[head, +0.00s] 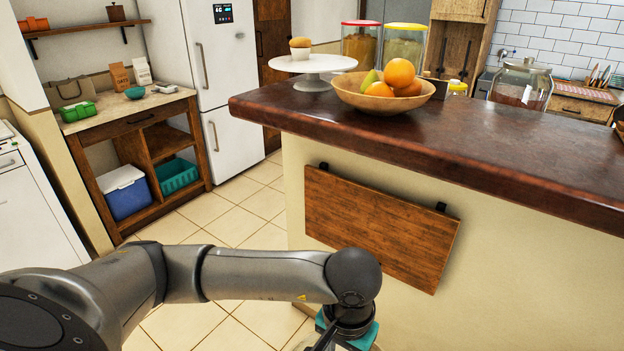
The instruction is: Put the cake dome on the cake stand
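The white cake stand (312,65) stands at the far left end of the dark counter, with a small muffin (300,48) on its plate. No cover is over the muffin. A clear glass vessel with a knobbed top (522,85) is at the counter's far edge on the right; I cannot tell whether it is the cake dome or a jar. My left arm crosses the lower left, and its gripper (335,338) is low in front of the counter, far from both. The fingers are mostly cut off by the bottom edge. My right gripper is out of view.
A wooden bowl of fruit (350,97) is beside the cake stand on its right. Two canisters with red (361,42) and yellow (404,45) lids stand behind. The counter top (480,145) is bare at the centre and right front. A wooden panel (380,225) is on the counter's side.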

